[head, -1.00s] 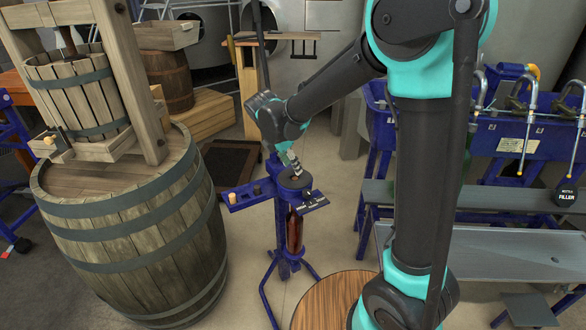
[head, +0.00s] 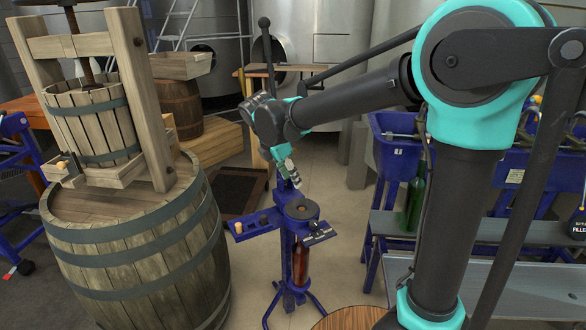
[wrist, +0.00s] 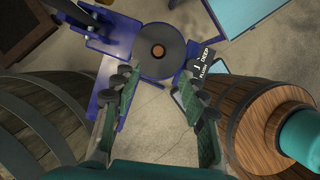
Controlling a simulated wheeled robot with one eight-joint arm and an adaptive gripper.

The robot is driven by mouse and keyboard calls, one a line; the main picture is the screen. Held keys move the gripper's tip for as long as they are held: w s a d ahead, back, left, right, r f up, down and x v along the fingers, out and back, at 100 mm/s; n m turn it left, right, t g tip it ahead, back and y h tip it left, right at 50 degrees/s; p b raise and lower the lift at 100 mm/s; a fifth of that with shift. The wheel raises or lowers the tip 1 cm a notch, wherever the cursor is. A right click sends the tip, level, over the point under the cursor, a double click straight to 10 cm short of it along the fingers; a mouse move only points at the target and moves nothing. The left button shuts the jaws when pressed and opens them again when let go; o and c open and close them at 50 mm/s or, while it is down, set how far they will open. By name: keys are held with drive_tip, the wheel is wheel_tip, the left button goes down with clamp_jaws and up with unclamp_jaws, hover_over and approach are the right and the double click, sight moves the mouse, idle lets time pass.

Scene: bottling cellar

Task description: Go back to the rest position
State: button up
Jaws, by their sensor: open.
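My gripper (head: 289,172) is open and empty. It hangs above the blue corker stand (head: 286,238), apart from it. In the wrist view my gripper's two green-padded fingers (wrist: 157,105) are spread wide with nothing between them. The stand's dark round head (head: 302,209) has a brown, cork-coloured centre, and it also shows in the wrist view (wrist: 158,64) beyond the fingertips. A reddish-brown bottle (head: 300,262) stands upright under that head.
A large barrel (head: 140,250) carrying a wooden press (head: 95,120) stands at left. A green bottle (head: 415,205) stands by the blue filler (head: 397,150) at right, partly behind my arm. A small barrel (wrist: 245,105) shows at right in the wrist view.

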drive_tip(key=s+d+f+m+y, duration=0.1)
drive_tip(key=s+d+f+m, duration=0.15)
drive_tip(key=d+m, duration=0.45)
drive_tip(key=s+d+f+m+y, duration=0.15)
drive_tip(key=d+f+m, duration=0.25)
drive_tip(key=d, duration=0.5)
drive_tip(key=s+d+f+m+t, duration=0.1)
drive_tip(key=s+d+f+m, duration=0.7)
drive_tip(key=s+d+m, duration=0.3)
drive_tip(key=m, duration=0.4)
drive_tip(key=shift+s+d+y, duration=0.2)
drive_tip(key=shift+s+y, duration=0.15)
drive_tip(key=shift+s, duration=0.05)
